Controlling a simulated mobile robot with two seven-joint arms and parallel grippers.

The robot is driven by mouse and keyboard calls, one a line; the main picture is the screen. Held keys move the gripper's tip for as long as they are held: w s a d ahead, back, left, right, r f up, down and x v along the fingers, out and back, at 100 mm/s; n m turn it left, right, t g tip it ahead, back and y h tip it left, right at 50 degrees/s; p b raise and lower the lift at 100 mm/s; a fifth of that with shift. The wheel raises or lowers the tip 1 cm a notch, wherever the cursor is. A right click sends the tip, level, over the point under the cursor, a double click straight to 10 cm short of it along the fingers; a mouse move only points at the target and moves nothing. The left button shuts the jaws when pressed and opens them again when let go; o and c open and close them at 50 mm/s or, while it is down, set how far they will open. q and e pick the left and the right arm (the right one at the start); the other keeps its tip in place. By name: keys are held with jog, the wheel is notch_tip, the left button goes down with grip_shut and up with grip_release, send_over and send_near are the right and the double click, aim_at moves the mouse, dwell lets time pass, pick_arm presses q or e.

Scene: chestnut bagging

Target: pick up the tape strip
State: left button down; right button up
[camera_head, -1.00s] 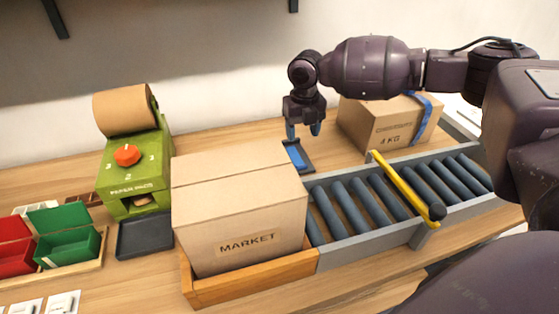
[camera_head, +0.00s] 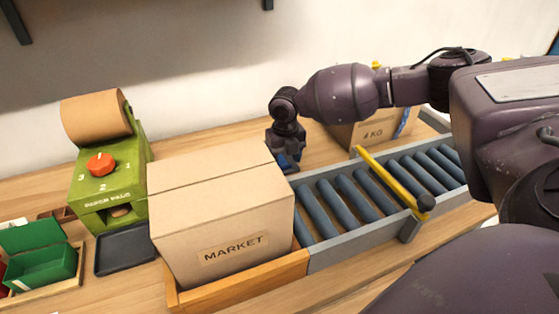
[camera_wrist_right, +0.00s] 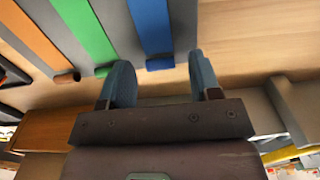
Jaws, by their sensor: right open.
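A blue tape strip (camera_wrist_right: 150,25) shows in the right wrist view, running over a grey holder with its curled end at the wood surface. My right gripper (camera_wrist_right: 160,75) is open and empty; its two blue-grey fingers stand on either side of the line of the strip's end, which is just ahead of them and apart from both. In the head view my right gripper (camera_head: 287,160) is low behind the market box, and the strip cannot be told from the fingertips there. My left gripper is not in view.
A green strip (camera_wrist_right: 87,30) and an orange strip (camera_wrist_right: 35,35) lie left of the blue one. The cardboard market box (camera_head: 220,215) stands close in front of my right gripper. The roller conveyor (camera_head: 375,200) with a yellow bar (camera_head: 390,178) and a second box (camera_head: 365,133) are to the right.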

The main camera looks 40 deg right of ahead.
jog(key=shift+f, duration=0.7)
jog(key=shift+r, duration=0.1)
jog(key=c, duration=1)
